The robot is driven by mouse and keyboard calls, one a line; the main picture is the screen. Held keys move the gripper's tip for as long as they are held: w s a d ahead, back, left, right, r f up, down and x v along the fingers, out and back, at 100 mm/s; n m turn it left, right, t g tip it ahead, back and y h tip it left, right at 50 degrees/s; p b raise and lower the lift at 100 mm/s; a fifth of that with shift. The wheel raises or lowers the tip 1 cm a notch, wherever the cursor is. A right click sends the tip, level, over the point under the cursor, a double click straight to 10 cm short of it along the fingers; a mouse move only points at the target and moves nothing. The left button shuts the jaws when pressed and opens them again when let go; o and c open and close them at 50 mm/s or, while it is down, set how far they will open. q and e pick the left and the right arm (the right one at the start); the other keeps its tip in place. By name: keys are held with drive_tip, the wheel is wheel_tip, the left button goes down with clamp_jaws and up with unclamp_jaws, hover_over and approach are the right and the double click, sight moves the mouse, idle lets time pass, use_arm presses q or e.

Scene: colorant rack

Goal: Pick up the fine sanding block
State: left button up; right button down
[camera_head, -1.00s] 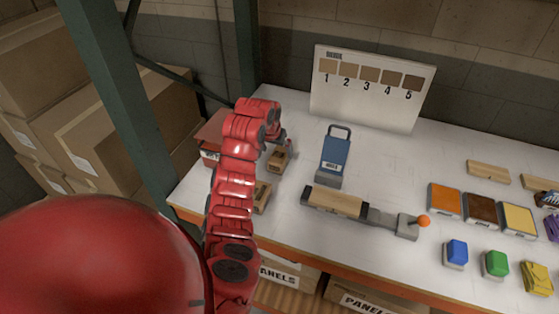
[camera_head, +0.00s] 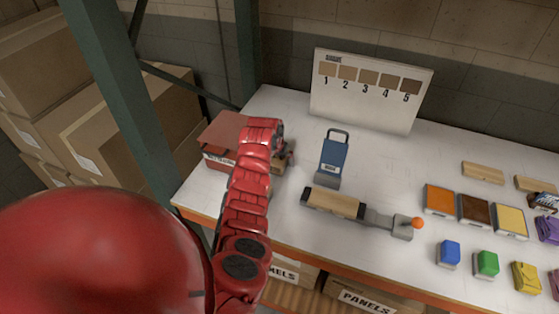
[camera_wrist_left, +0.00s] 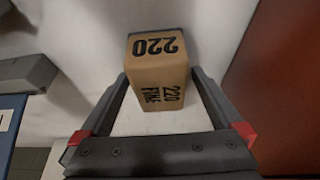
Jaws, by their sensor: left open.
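The fine sanding block (camera_wrist_left: 158,80) is tan with a dark base and reads "220 FINE" in the left wrist view. It stands on the white tabletop between the two spread fingers of my left gripper (camera_wrist_left: 160,76). The fingers flank it and the jaws are open; I cannot tell whether either finger touches it. In the head view my left arm hides most of the block, and only a tan bit (camera_head: 289,157) shows near the wrist. My right gripper is not in view.
A red box (camera_head: 222,135) stands close on the left. A blue tool (camera_head: 334,155) and a wood-topped sanding tool (camera_head: 335,203) lie to the right. Colour samples and small coloured blocks (camera_head: 487,263) fill the right side. A numbered board (camera_head: 368,112) stands behind.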

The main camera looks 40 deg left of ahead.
use_arm(q)
drive_tip(key=shift+c, duration=0.3)
drive_tip(key=c, duration=1.3)
drive_tip(key=shift+c, duration=0.2)
drive_tip(key=shift+r, duration=0.1)
drive_tip(key=shift+r, duration=0.2)
wheel_tip(320, 180, up, 9)
drive_tip(key=b, duration=0.4)
drive_tip(key=shift+f, duration=0.15)
drive_tip(key=shift+r, duration=0.35)
